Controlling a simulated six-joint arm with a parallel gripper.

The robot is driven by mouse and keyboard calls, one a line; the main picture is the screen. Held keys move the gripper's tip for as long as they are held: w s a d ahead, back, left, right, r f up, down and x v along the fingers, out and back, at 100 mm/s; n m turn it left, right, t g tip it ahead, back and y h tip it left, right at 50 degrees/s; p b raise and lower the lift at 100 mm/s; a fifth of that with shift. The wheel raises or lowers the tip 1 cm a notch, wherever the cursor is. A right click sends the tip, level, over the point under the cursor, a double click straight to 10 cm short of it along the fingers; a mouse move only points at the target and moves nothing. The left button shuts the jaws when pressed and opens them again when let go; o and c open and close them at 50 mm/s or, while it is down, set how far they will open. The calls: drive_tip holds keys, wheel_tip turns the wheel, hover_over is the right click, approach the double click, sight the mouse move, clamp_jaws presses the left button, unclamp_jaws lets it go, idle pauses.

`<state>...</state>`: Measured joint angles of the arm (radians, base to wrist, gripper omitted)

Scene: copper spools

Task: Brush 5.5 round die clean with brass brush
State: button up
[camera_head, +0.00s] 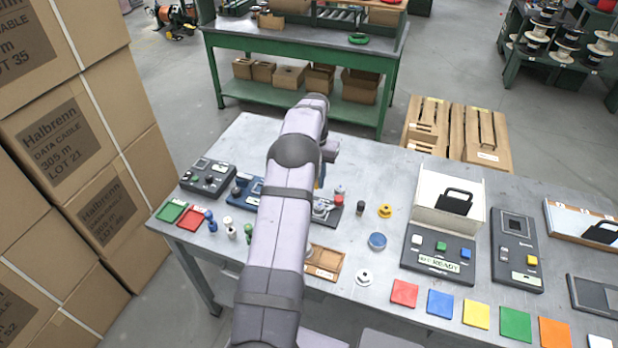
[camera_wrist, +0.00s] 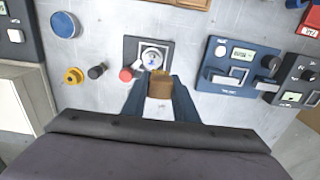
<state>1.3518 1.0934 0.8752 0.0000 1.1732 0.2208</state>
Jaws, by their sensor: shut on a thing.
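My gripper (camera_wrist: 160,86) is shut on a small brown block, which looks like the brush (camera_wrist: 161,80), in the wrist view. A round, pale metallic piece, likely the die (camera_wrist: 152,56), sits in a square holder on a dark base plate (camera_wrist: 132,46). The brush's far end is right beside the die's near edge; I cannot tell whether they touch. The brush's bristles are not visible. In the head view my arm hides the gripper and brush, while part of the dark base plate (camera_head: 334,216) shows to the arm's right.
A red knob (camera_wrist: 126,74), black knob (camera_wrist: 96,71) and yellow ring (camera_wrist: 73,76) stand close by. A blue device (camera_wrist: 226,75) is on the other side. Red (camera_head: 195,217) and green (camera_head: 171,212) trays lie at the table's left. Coloured squares line the front right edge.

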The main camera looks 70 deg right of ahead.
drive_tip(key=shift+f+b, duration=2.4)
drive_tip(key=shift+f, duration=1.45)
drive_tip(key=shift+o, duration=0.2)
drive_tip(key=shift+s+f, duration=0.2)
drive_tip(key=shift+s, duration=1.75)
drive_tip(key=shift+c, duration=0.6)
drive_tip(key=w, duration=0.4)
wheel_tip(320, 180, up, 3)
drive_tip(key=shift+f+p, duration=0.1)
drive_tip(key=shift+p, duration=0.6)
drive_tip(key=shift+r+p, duration=1.85)
drive_tip(key=shift+r, duration=0.9)
drive_tip(key=shift+w, duration=0.1)
